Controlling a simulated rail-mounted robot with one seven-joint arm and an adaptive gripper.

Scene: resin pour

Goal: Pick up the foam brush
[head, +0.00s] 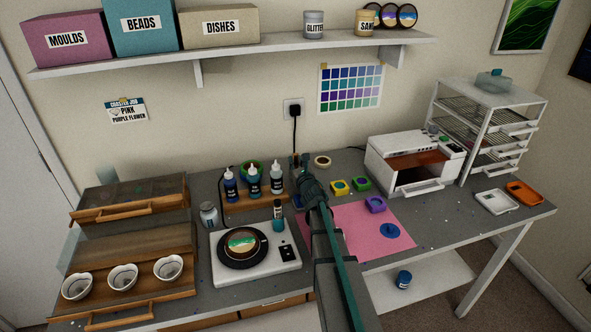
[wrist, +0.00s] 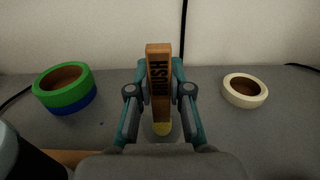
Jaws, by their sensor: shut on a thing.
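The foam brush (wrist: 158,75) stands upright in the middle of the wrist view. It has an orange-brown wooden handle lettered "BRUSH" and a yellow tip at its lower end. My gripper (wrist: 160,108) is shut around it, with one teal finger on each side. In the head view my gripper (head: 299,172) is at the back of the bench below the wall socket, and my arm covers much of that spot. I cannot tell whether the brush's lower end touches anything.
Green and blue tape rolls (wrist: 65,88) lie left of the brush and a cream tape roll (wrist: 245,90) lies right. Dropper bottles (head: 253,180) stand left of my gripper. A pink mat (head: 352,243) lies to the right, with small coloured pots (head: 376,204) around it.

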